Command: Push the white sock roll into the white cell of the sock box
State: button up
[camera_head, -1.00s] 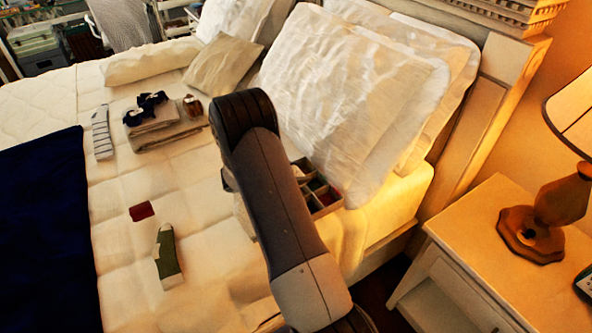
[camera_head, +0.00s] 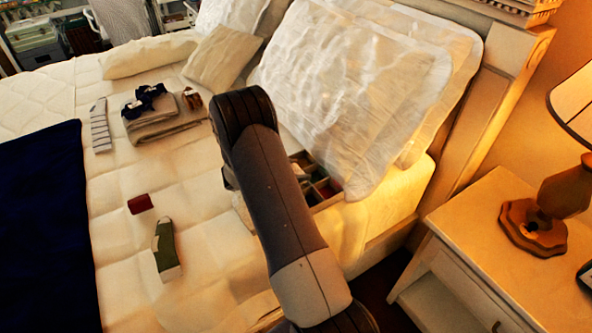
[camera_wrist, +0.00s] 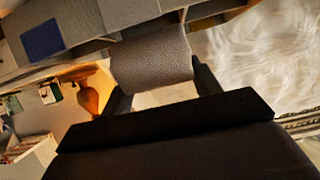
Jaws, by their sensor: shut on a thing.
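In the wrist view my gripper (camera_wrist: 160,90) is shut on a pale, ribbed sock roll (camera_wrist: 150,60), which looks grey-brown in the shade. The sock box shows in the wrist view (camera_wrist: 85,20) along the top edge, tilted, right beside the roll; I cannot tell whether the roll is inside a cell. In the head view the sock box (camera_head: 328,204) sits at the bed's edge by the pillows, partly hidden behind my arm. Dark and red contents show in its cells. The gripper and held roll are hidden there, and the white cell cannot be made out.
A dark red roll (camera_head: 140,203), a green and white sock (camera_head: 166,250) and a striped sock (camera_head: 100,127) lie on the bed. Folded cloth (camera_head: 165,122) lies farther back. Large pillows (camera_head: 350,85) stand close behind the box. A nightstand (camera_head: 490,245) with a lamp is at right.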

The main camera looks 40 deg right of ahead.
jog(key=shift+f, duration=0.35)
jog(key=shift+r, duration=0.15)
dwell(0.4)
jog(key=o, duration=1)
jog(key=shift+o, duration=0.2)
jog(key=v, duration=1)
jog(key=shift+a, duration=0.4)
